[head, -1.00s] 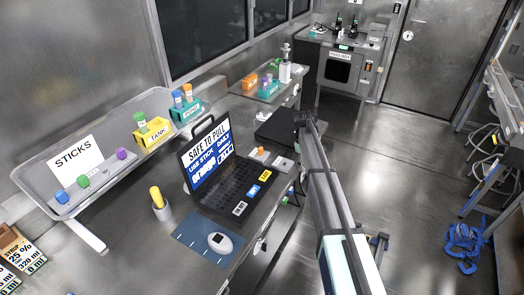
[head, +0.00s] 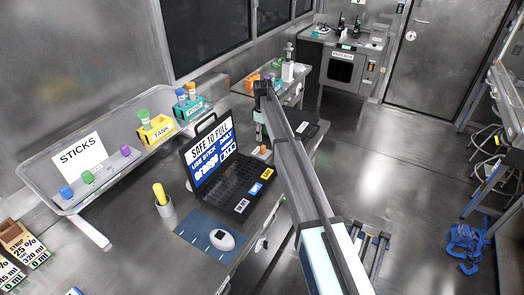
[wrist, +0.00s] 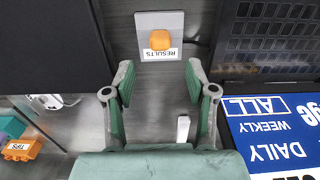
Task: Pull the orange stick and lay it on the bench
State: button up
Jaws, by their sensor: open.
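The orange stick (wrist: 160,40) shows as a small orange block on a grey plate marked RESULTS in the wrist view. In the head view the orange stick (head: 262,149) is beside the laptop's right edge. My gripper (wrist: 160,82) is open and empty, with its two green fingers spread apart. In the wrist view the stick is beyond the fingertips, roughly in line with the gap between them, and not touched. In the head view the end of my arm (head: 263,88) is over the bench past the laptop. The grey bench (head: 180,222) has bare room in front.
The open laptop (head: 222,170) reads SAFE TO PULL, with the word orange. A STICKS tray (head: 80,155) holds blue, green and purple sticks. A dark box (wrist: 55,45) is left of the plate.

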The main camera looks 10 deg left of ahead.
aim_at(263, 146)
jog(key=shift+f, duration=0.1)
jog(key=shift+f+b, duration=1.6)
jog(key=shift+f, duration=2.8)
grip_shut()
jog(key=shift+r, duration=0.1)
jog(key=shift+r+p, duration=1.15)
jog(key=shift+r, duration=1.75)
